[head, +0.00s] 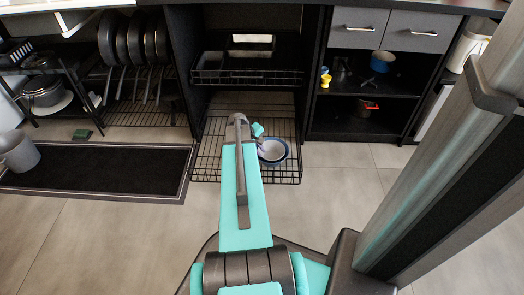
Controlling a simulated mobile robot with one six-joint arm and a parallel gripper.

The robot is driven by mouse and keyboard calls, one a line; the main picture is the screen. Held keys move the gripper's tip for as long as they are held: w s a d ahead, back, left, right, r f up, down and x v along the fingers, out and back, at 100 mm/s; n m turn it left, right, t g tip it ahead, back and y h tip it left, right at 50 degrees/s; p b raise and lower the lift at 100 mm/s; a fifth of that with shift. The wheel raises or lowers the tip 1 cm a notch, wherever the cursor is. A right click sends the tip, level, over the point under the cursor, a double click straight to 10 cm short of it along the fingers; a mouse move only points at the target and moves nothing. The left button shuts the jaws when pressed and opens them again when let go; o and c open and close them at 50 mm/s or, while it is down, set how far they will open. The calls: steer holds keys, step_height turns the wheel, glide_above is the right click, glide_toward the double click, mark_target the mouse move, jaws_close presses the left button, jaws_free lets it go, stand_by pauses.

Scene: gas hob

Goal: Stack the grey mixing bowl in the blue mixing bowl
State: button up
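A pale grey bowl (271,149) is in the lower wire drawer, at the middle of the head view. A darker blue rim (286,159) shows around and below it, and the grey bowl appears to sit inside this blue bowl. My gripper (263,148) is small and partly hidden behind my arm. It is at the left side of the bowls, pointing down. I cannot tell whether it touches a rim or whether its fingers are open or shut.
The wire drawer (207,165) is pulled out low over the floor. Another wire rack (245,78) is above it. Pans (135,40) hang at the left. Shelves at the right hold a blue pot (382,61). A dark mat (95,172) and a grey bin (17,152) are at the left.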

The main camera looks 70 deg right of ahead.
steer(key=p+v, duration=0.3)
steer(key=v, duration=0.5)
steer(key=shift+a+r, duration=0.1)
steer(key=shift+r, duration=0.05)
stand_by(0.5)
